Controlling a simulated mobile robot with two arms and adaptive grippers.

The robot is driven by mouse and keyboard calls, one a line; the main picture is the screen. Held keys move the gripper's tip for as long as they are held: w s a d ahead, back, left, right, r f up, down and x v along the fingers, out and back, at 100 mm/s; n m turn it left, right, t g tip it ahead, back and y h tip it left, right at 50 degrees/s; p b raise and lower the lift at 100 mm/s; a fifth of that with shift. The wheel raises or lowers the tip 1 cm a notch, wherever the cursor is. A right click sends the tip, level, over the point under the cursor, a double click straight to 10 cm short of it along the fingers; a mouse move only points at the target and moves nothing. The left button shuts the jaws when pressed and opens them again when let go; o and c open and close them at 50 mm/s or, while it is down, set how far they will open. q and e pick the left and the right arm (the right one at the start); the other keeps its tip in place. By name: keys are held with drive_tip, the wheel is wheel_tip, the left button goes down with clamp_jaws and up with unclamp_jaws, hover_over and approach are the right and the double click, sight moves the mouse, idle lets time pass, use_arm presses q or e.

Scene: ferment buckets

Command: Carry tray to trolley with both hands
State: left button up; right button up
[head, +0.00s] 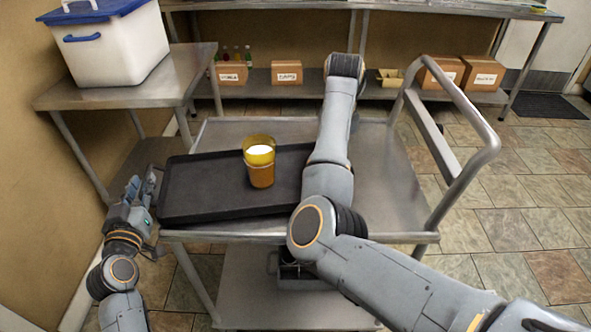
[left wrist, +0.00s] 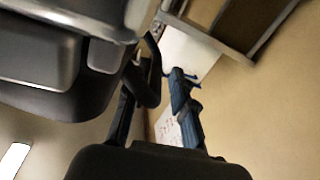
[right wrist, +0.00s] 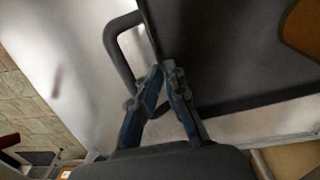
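The black tray (head: 200,205) is over the left part of the metal trolley's top (head: 385,190), slightly askew; whether it rests fully flat I cannot tell. An amber cup (head: 261,175) with white contents stands upright on it. My left gripper (head: 143,188) is at the tray's left end; in the left wrist view (left wrist: 160,85) its fingers are apart, beside a dark handle loop. My right gripper is hidden behind my right arm in the head view. In the right wrist view (right wrist: 164,70) its fingers converge at the tray's handle (right wrist: 115,45) and appear closed on it.
A steel side table (head: 170,75) with a white bin (head: 110,50) with a blue lid stands at the back left. Cardboard boxes (head: 440,72) sit on a low shelf behind. The trolley's push handle (head: 460,110) rises on the right. Tiled floor is clear at right.

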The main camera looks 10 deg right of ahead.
use_arm(q)
drive_tip(key=shift+d+r+n, duration=0.15)
drive_tip(key=shift+d+n, duration=0.15)
drive_tip(key=shift+d, duration=0.05)
use_arm(e)
drive_tip(key=shift+o, duration=0.2)
drive_tip(key=shift+a+r, duration=0.15)
drive_tip(key=shift+r, duration=0.05)
use_arm(q)
drive_tip(key=o, duration=0.9)
drive_tip(key=shift+d, duration=0.15)
drive_tip(key=shift+o, duration=0.2)
drive_tip(key=s+a, duration=0.2)
drive_tip(key=s, duration=0.6)
drive_tip(key=shift+f, duration=0.2)
